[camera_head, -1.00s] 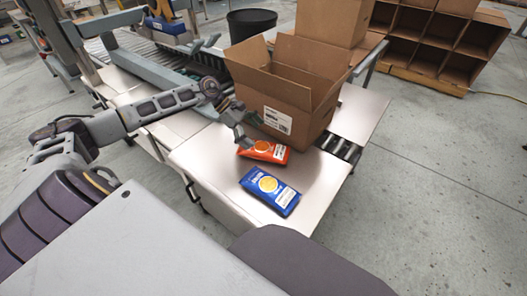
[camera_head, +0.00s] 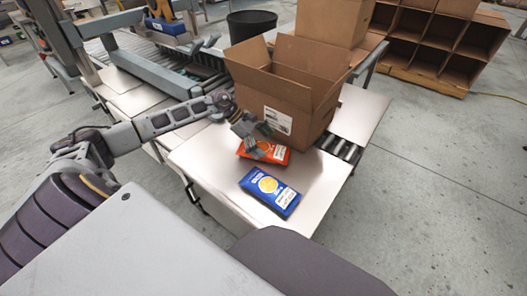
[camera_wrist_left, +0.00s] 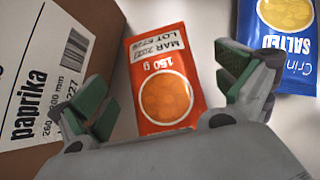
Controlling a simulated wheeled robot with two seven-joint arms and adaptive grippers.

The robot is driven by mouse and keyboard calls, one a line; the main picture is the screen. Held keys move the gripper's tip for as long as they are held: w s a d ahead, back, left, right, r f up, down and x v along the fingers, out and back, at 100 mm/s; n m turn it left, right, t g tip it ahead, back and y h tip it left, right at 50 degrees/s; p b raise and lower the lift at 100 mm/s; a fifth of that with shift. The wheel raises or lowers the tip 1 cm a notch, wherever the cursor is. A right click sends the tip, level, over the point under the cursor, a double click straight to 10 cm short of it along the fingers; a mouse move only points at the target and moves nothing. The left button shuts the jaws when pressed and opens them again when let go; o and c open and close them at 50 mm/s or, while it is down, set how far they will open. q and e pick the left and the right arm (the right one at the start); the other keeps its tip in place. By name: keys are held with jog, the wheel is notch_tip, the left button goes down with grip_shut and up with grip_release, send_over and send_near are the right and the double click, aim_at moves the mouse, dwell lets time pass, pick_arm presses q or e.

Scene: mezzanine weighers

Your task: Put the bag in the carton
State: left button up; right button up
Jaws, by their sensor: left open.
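An orange bag (camera_head: 272,153) lies flat on the table in front of the open carton; it also shows in the left wrist view (camera_wrist_left: 160,80), marked 150 g. A blue bag (camera_head: 270,191) marked salted lies nearer me; a corner of it shows in the left wrist view (camera_wrist_left: 290,45). The open carton (camera_head: 287,98) stands upright with flaps up; its label in the left wrist view (camera_wrist_left: 45,70) reads paprika. My left gripper (camera_head: 260,150) is open above the orange bag, one finger at each side of it in the left wrist view (camera_wrist_left: 170,95). My right gripper is not visible.
The pale table (camera_head: 215,170) is bare left of the bags. A closed carton (camera_head: 333,20) stands behind the open one. A roller conveyor (camera_head: 343,148) runs at the right, a black bin (camera_head: 250,24) stands at the back, and cardboard shelving (camera_head: 430,45) is at the back right.

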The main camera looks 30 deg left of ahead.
aim_at(270, 148)
pick_arm(q)
jog(key=shift+w+d+f, duration=0.15)
jog(key=shift+d+f, duration=0.25)
jog(key=shift+d, duration=0.05)
jog(key=x, duration=0.2)
jog(key=shift+w+d+f+b, duration=0.15)
jog(key=shift+d+f+b, duration=0.1)
jog(key=shift+b, duration=0.15)
jog(key=shift+w+d+f, duration=0.15)
jog(key=shift+d+f, duration=0.2)
jog(key=shift+f, duration=0.05)
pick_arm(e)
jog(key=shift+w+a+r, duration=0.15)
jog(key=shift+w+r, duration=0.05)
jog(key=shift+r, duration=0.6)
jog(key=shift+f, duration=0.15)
pick_arm(q)
jog(key=c, duration=1.1)
jog(key=shift+r, duration=0.2)
